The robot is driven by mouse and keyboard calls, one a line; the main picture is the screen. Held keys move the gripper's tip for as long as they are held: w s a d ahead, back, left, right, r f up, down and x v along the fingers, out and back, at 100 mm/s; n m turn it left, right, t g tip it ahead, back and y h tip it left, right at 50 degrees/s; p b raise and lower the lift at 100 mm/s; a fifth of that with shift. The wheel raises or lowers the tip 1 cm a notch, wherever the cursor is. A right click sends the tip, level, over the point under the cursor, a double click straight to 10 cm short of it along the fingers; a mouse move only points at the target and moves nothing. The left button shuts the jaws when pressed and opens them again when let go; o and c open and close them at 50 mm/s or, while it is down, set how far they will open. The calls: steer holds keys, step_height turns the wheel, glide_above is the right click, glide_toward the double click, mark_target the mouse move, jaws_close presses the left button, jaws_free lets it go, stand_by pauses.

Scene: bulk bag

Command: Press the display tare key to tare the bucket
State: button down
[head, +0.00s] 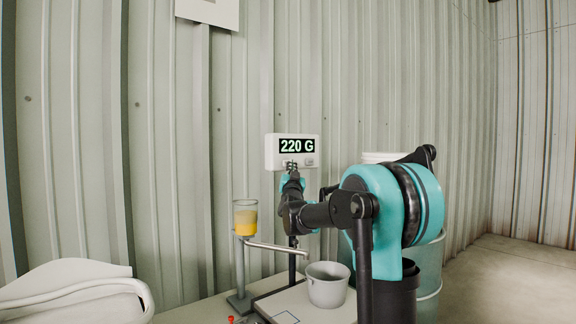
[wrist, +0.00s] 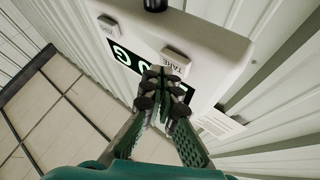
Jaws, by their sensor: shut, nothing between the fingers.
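The display (head: 297,140) is a pale box on a stand and reads 220 G in the head view. The tare key (wrist: 177,58), labelled TARE, shows on the display's face (wrist: 210,42) in the wrist view. My gripper (wrist: 164,80) is shut and empty. Its fingertips are right at the tare key and overlap its lower edge; I cannot tell whether they touch it. The grey bucket (head: 327,287) stands upright on the pale scale plate, apart from my gripper.
A second key (wrist: 108,25) sits on the display's other side. A glass container (head: 245,218) with yellow contents stands on a post, with a spout (head: 275,248) reaching toward the bucket. A white chair-like object (head: 70,290) is at lower left. A corrugated wall is behind the display.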

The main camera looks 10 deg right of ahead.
steer(key=shift+w+a, duration=0.2)
steer(key=shift+w, duration=0.2)
stand_by(0.5)
steer(key=shift+s, duration=0.1)
steer(key=shift+s+d, duration=0.4)
steer(key=shift+s, duration=0.3)
stand_by(0.3)
steer(key=s, duration=0.1)
steer(key=s+d, duration=0.1)
steer(key=s, duration=0.1)
steer(key=s+d, duration=0.1)
steer(key=shift+s+d, duration=0.15)
steer(key=shift+d, duration=0.1)
stand_by(0.5)
